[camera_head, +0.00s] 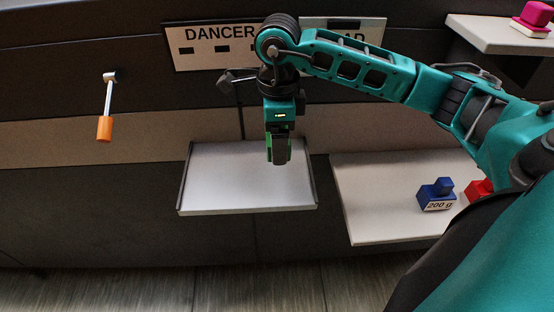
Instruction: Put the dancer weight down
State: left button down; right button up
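My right arm reaches in from the right, and its gripper (279,157) points down over the back part of a light grey tray (225,190) with dark side rails. The finger area shows green and dark grey, and I cannot tell whether it is open or shut or holds anything. A blue weight (436,191) marked 200 g stands on the white shelf (380,215) at the right, well apart from the gripper. A red weight (480,189) beside it is partly hidden by my arm. My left gripper is not in view.
A sign (220,34) reading DANCER is on the wall behind my arm, partly covered. An orange-handled lever (105,127) hangs at the left. A magenta weight (536,13) stands on an upper shelf (490,36) at the right. The tray surface looks bare.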

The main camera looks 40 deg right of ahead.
aim_at(278, 172)
jog(key=shift+f, duration=3.2)
jog(key=shift+f, duration=0.15)
jog(key=o, duration=1.3)
jog(key=shift+r, duration=0.25)
notch_tip(278, 172, up, 12)
jog(key=shift+f, duration=0.1)
